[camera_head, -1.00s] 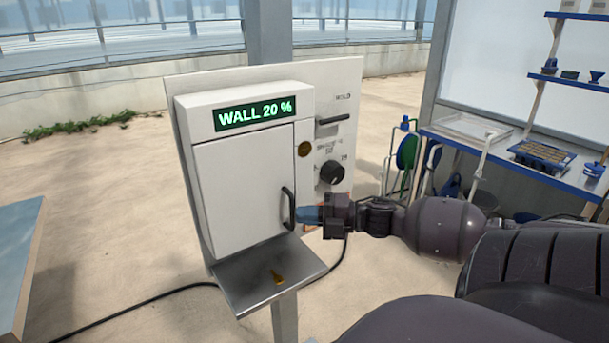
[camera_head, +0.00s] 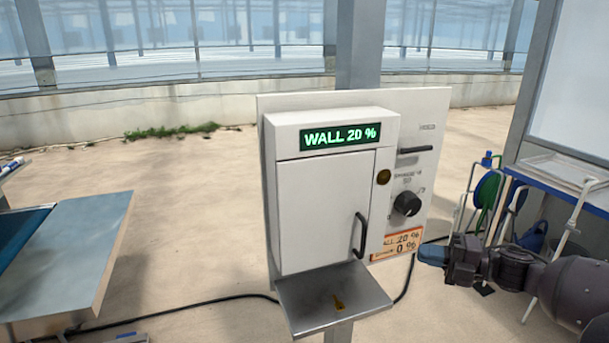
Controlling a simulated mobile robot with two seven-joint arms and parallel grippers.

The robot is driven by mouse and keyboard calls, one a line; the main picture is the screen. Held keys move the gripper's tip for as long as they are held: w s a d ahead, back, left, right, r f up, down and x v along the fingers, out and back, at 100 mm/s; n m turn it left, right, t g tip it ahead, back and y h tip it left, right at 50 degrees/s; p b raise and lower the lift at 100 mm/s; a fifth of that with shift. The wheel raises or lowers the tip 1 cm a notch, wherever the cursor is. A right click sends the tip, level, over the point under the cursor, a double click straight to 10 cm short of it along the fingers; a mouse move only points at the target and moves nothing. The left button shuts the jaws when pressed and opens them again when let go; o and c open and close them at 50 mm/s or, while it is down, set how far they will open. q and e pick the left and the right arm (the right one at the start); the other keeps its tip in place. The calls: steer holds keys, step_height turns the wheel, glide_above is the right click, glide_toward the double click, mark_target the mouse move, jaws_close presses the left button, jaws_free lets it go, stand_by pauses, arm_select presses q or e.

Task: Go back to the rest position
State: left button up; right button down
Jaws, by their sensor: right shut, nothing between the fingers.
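My right gripper (camera_head: 432,257) comes in from the right and is shut, with nothing seen in it. It is to the right of the white control box (camera_head: 322,215) and apart from its door handle (camera_head: 360,235). The box door is closed, and the green display (camera_head: 338,136) reads "WALL 20 %". My left gripper is not in view.
A black knob (camera_head: 406,203) and an orange label (camera_head: 397,244) are on the panel. A table (camera_head: 75,250) stands at left. A green hose reel (camera_head: 487,200) is at right.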

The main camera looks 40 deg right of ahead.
steer(key=d+f+m+h, duration=0.3)
steer(key=f+m+h, duration=0.6)
steer(key=m, duration=0.1)
steer(key=s+a+f+m+g+h, duration=0.1)
steer(key=s+a+f+m, duration=0.1)
steer(key=a+f+m, duration=0.3)
steer(key=s+a+f+m+g+h, duration=0.1)
steer(key=s+a+f+m+g, duration=0.1)
steer(key=f, duration=0.5)
steer(key=w+a+f+m, duration=0.2)
steer(key=a+f+m, duration=0.1)
steer(key=a, duration=0.8)
steer(key=w+a+f+m+y, duration=0.1)
steer(key=w+a+f+m, duration=0.1)
steer(key=a, duration=1)
steer(key=shift+w+f+m+y, duration=0.15)
steer(key=shift+f+m+y, duration=0.15)
steer(key=shift+f+m, duration=0.25)
